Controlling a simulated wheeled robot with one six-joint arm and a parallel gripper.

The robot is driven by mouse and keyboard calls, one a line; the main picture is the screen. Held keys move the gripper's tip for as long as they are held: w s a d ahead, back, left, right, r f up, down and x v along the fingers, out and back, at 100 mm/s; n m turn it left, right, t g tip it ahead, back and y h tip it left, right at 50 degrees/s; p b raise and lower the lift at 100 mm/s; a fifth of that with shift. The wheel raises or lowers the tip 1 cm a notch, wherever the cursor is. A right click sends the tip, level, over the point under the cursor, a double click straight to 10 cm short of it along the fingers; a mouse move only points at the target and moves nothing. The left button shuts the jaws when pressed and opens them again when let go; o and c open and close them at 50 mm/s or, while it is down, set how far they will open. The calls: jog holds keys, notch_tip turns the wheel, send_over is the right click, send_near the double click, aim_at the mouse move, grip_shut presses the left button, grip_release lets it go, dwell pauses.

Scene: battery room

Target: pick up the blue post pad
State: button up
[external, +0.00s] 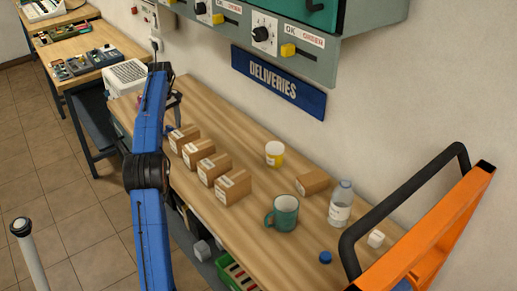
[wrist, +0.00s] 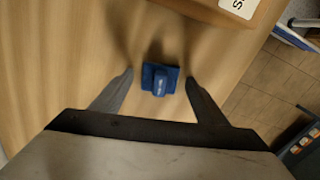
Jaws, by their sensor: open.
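The blue post pad (wrist: 160,79) lies on the wooden table, with a raised blue post at its middle. In the wrist view it sits between the two fingertips of my gripper (wrist: 159,77), with a gap on each side. My gripper is open and empty. In the external view my gripper (external: 175,101) is at the far end of the table, behind the row of cardboard boxes. A small bit of blue shows there beside the farthest box, partly hidden by my arm.
Several cardboard boxes (external: 233,187) stand in a row close by; one box edge (wrist: 225,12) shows at the wrist view's top right. A white vented unit (external: 126,76) is at the table's far end. A cup (external: 275,153), green mug (external: 284,213) and bottle (external: 341,204) stand nearer.

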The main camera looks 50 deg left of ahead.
jog(key=c, duration=1.1)
jog(key=shift+c, duration=0.2)
jog(key=shift+r, duration=0.1)
